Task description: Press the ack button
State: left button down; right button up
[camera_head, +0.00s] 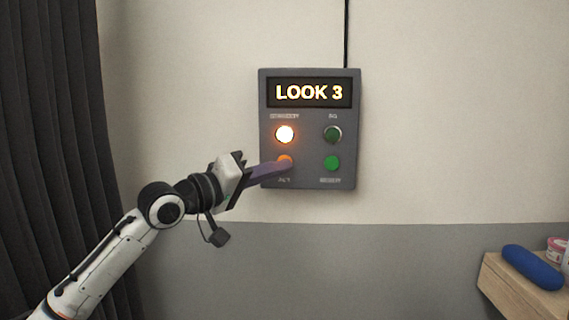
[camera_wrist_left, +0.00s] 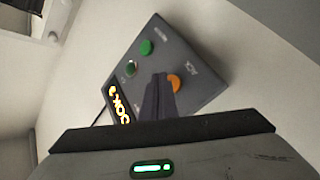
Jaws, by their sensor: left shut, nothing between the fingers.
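The ack button (camera_head: 284,157) is the orange round button at the lower left of a grey wall panel (camera_head: 308,180). In the left wrist view the orange button (camera_wrist_left: 174,82) shows just right of the fingertips, with its label beside it. My left gripper (camera_head: 288,165) is shut and empty, its dark fingers pointing at the panel. In the head view the fingertips cover the lower part of the ack button. In the left wrist view the fingers (camera_wrist_left: 160,78) rise over the panel next to it. I cannot tell whether they touch the button. My right gripper is not in view.
The panel's display (camera_head: 309,93) reads LOOK 3. A lit standby lamp (camera_head: 285,134) is above the ack button; a dark green lamp (camera_head: 332,134) and a green button (camera_head: 331,163) are to the right. A dark curtain (camera_head: 50,110) hangs left; a wooden surface (camera_head: 510,290) holds a blue object (camera_head: 532,267).

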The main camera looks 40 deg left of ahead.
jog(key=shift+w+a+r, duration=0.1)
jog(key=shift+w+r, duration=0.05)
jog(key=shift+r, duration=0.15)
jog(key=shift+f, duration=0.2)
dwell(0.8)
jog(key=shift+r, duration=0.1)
pick_arm(q)
jog(key=shift+w+a+p, duration=0.25)
jog(key=shift+w+p, duration=0.1)
jog(key=shift+p, duration=0.05)
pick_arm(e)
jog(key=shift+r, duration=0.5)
pick_arm(q)
jog(key=shift+w+a+p, duration=0.2)
jog(key=shift+w+p, duration=0.15)
jog(key=shift+w, duration=0.05)
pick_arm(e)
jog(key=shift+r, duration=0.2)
pick_arm(q)
jog(key=shift+s+d, duration=0.1)
jog(key=shift+s, duration=0.05)
jog(key=shift+s+d, duration=0.3)
jog(key=shift+s, duration=0.3)
